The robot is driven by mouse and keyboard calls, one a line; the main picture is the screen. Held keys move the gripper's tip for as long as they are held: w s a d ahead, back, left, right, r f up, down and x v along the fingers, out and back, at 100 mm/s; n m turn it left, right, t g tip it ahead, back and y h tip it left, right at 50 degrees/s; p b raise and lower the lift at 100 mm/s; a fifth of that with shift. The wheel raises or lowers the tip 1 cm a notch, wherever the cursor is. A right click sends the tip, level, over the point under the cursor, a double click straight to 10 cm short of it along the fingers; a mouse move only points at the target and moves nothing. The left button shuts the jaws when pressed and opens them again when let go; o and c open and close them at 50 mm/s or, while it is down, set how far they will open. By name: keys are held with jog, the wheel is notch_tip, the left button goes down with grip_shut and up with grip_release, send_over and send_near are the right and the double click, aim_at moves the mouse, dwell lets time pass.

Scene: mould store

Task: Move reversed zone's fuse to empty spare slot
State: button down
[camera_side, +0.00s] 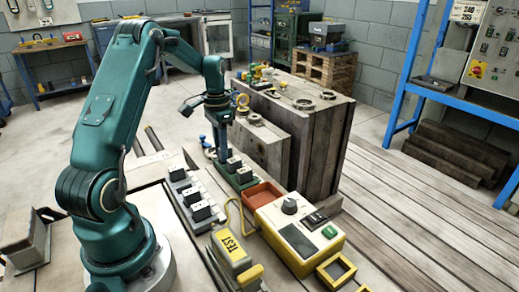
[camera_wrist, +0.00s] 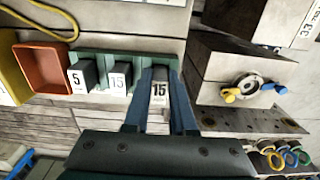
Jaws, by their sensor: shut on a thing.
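My gripper (camera_wrist: 158,108) has its two blue fingers closed on the sides of a dark fuse with a white label reading 15 (camera_wrist: 159,92). This fuse is at the end of a green rack (camera_wrist: 106,58); I cannot tell whether it is seated or slightly raised. Two more fuses stand in the rack, one marked 5 (camera_wrist: 77,79) and one marked 15 (camera_wrist: 119,79). In the side view my gripper (camera_side: 222,152) points down at the far end of the green rack (camera_side: 247,184). A grey strip (camera_side: 184,197) beside it holds dark fuses, including a near one (camera_side: 201,212).
A red-orange tray (camera_side: 262,195) and a yellow tester (camera_side: 300,234) stand close to the green rack. A yellow TEST block (camera_side: 231,250) is in front. Large mould blocks (camera_side: 319,140) rise right behind my gripper. Coloured rings (camera_wrist: 285,157) lie at the wrist view's lower right.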

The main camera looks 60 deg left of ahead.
jog(key=shift+f, duration=0.4)
dwell(0.4)
jog(key=c, duration=0.7)
grip_release()
jog(key=shift+o, duration=0.2)
jog(key=shift+r, duration=0.1)
jog(key=shift+r, duration=3.65)
